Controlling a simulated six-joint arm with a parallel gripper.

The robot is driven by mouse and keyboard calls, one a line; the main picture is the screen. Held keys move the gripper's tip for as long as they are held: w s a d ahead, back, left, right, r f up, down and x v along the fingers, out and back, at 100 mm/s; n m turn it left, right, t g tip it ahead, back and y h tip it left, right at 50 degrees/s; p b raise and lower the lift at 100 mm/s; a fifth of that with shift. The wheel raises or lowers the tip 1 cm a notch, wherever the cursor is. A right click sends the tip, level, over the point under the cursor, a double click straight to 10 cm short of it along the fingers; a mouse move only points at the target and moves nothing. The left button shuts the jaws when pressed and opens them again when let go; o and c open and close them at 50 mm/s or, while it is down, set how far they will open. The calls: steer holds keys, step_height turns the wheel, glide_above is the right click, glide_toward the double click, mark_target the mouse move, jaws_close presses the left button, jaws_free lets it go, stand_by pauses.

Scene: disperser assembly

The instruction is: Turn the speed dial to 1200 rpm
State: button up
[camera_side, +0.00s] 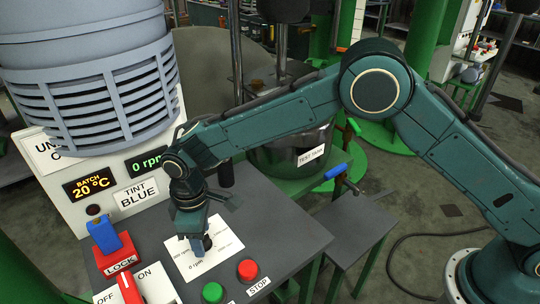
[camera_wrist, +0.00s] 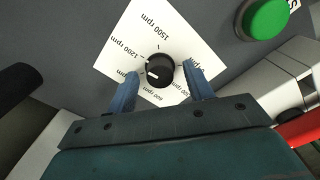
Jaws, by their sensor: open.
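The speed dial is a small black knob (camera_wrist: 159,71) on a white card (camera_wrist: 160,32) printed with rpm values. In the side view, my gripper (camera_side: 197,243) points down over the card, with the knob (camera_side: 207,243) partly hidden beside a finger.
The display (camera_side: 146,163) reads 0 rpm. A green button (camera_side: 212,292) and a red STOP button (camera_side: 248,270) stand near the card. A blue lock switch (camera_side: 104,236) and a red OFF/ON switch (camera_side: 129,287) are to the left. The grey cylindrical housing (camera_side: 95,85) hangs above.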

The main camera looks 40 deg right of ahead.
step_height(320, 180, up, 14)
stand_by(0.7)
steer(key=shift+f, duration=0.1)
steer(key=s+d+r+m+t, duration=0.15)
steer(key=s+d+r, duration=0.25)
steer(key=d+r, duration=0.45)
steer(key=s+d+r+m+t, duration=0.1)
steer(key=s+d+r+m, duration=0.3)
steer(key=d, duration=0.8)
steer(key=s+d+f+m+t, duration=0.1)
steer(key=s+d+m, duration=0.1)
steer(key=s+d, duration=0.5)
steer(key=s+d+f+m+t, duration=0.1)
steer(key=s+d+m+t, duration=0.1)
steer(key=s+d, duration=0.5)
steer(key=s+m, duration=0.1)
steer(key=s, duration=0.4)
steer(key=shift+s, duration=0.35)
